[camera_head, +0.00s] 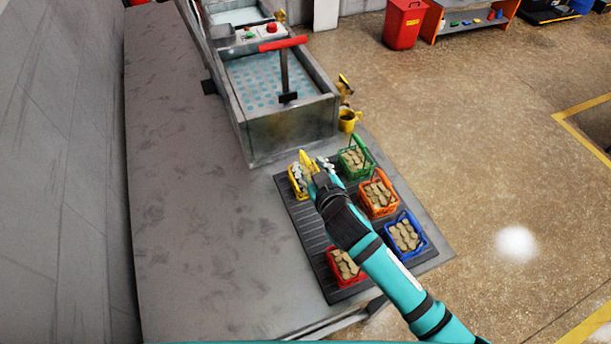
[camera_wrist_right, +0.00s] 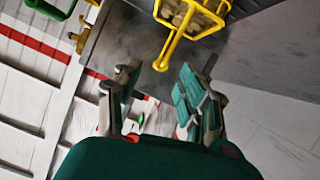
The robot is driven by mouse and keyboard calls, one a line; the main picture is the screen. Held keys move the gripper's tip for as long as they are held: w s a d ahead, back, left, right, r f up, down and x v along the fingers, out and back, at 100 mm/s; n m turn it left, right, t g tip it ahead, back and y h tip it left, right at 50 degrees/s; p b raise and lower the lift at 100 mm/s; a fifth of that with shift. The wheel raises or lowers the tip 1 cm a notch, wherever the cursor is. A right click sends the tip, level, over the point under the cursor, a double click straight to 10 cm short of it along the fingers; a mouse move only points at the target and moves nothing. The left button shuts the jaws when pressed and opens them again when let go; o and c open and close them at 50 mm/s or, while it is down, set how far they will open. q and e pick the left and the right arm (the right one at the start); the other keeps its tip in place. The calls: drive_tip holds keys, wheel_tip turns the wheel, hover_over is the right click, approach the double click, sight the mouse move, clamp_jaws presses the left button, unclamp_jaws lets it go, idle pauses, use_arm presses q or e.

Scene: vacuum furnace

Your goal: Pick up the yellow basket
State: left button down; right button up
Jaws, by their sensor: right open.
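The yellow basket (camera_head: 294,184) stands on the black ribbed mat (camera_head: 312,235) at its far left corner, with pale brown pieces inside. Its handle stands up in the head view. My right gripper (camera_head: 314,166) is open right beside the basket and hides part of it. In the right wrist view the yellow basket (camera_wrist_right: 207,12) is at the top, and its handle (camera_wrist_right: 172,50) reaches down toward the gap between the open fingers of my right gripper (camera_wrist_right: 155,88). The fingers are not closed on the handle. My left gripper is not in view.
Green (camera_head: 367,160), orange (camera_head: 378,208), blue (camera_head: 420,243) and red (camera_head: 337,275) baskets stand close by on the mat. A metal tank (camera_head: 290,130) with a red-handled lever (camera_head: 284,44) stands behind. The grey table (camera_head: 190,220) is clear to the left.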

sight(307, 162)
drive_tip(key=x, duration=0.5)
drive_tip(key=shift+p, duration=0.35)
drive_tip(key=shift+s, duration=0.1)
drive_tip(key=shift+c, duration=1.1)
clamp_jaws()
drive_tip(key=shift+r, duration=0.1)
